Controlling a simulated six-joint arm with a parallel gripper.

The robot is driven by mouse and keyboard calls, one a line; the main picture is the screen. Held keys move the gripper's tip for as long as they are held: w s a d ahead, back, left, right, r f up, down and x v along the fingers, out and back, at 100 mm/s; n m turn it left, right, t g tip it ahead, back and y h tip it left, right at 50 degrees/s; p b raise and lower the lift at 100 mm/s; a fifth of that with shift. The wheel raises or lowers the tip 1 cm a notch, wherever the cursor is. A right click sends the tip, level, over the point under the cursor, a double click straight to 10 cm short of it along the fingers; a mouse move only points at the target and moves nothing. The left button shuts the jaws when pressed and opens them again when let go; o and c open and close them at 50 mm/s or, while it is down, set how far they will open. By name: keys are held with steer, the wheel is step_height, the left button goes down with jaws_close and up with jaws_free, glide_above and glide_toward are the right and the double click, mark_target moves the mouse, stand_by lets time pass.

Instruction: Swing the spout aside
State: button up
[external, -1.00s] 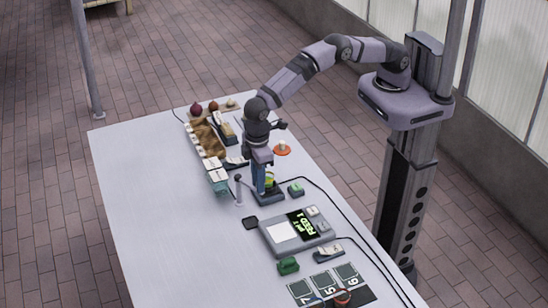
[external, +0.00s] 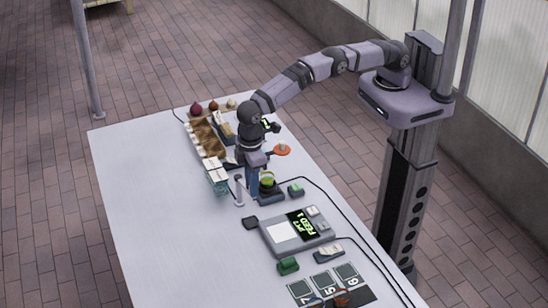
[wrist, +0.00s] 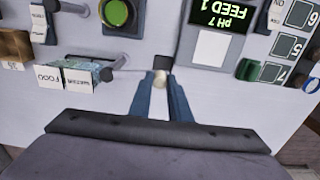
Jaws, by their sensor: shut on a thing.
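In the external view, the grey post (external: 239,191) stands upright on the table, left of my gripper (external: 254,194). The fingers hide part of the spout in the external view.
A green round button (wrist: 117,13) on a dark base is close to my gripper. A teal card box (external: 218,187) stands left of the post. The display panel (external: 297,232) and black pad (external: 250,223) lie toward the front. The table's left side is clear.

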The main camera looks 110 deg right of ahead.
steer(key=shift+w+a, duration=0.15)
steer(key=shift+w, duration=0.45)
steer(key=o, duration=1.6)
steer(key=shift+c, duration=0.2)
steer(key=shift+r, duration=0.1)
step_height(320, 180, up, 7)
steer(key=p, duration=0.7)
